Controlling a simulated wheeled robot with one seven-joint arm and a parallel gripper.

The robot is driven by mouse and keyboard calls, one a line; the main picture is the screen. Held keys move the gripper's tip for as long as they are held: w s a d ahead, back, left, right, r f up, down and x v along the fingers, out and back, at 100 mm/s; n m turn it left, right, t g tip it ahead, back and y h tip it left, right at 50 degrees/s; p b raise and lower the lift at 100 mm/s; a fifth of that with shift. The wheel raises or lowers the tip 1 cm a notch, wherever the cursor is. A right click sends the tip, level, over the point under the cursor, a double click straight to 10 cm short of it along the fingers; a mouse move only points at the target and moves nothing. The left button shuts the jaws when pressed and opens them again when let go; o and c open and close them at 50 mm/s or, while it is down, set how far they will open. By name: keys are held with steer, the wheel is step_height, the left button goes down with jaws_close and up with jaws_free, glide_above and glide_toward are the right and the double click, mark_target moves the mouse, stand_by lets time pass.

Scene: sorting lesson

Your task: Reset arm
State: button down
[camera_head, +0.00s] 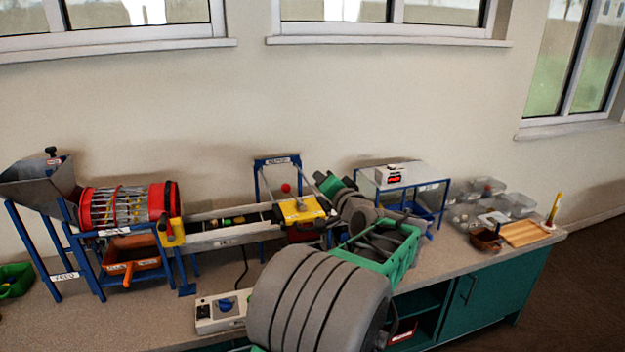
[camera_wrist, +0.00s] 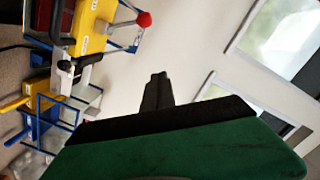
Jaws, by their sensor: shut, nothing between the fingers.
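My arm spans the lower middle of the head view, with its big grey links in front of the bench. My gripper shows in the wrist view (camera_wrist: 158,92), with its dark fingers together and nothing between them. It points toward the bare wall and touches nothing that I can see. In the head view the fingertips are hard to make out among the arm links and the machine parts. The yellow block of the sorting machine (camera_head: 302,209) with its red ball (camera_head: 286,188) stands behind the arm. The same yellow block is at the upper left of the wrist view (camera_wrist: 92,28).
The red drum (camera_head: 100,208) and grey hopper (camera_head: 40,185) stand on the left. Clear trays (camera_head: 520,203), a brown bowl (camera_head: 486,240) and a wooden board (camera_head: 526,233) lie at the right end. A control box (camera_head: 221,311) sits at the front.

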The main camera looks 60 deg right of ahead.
steer(key=shift+v, duration=1.55)
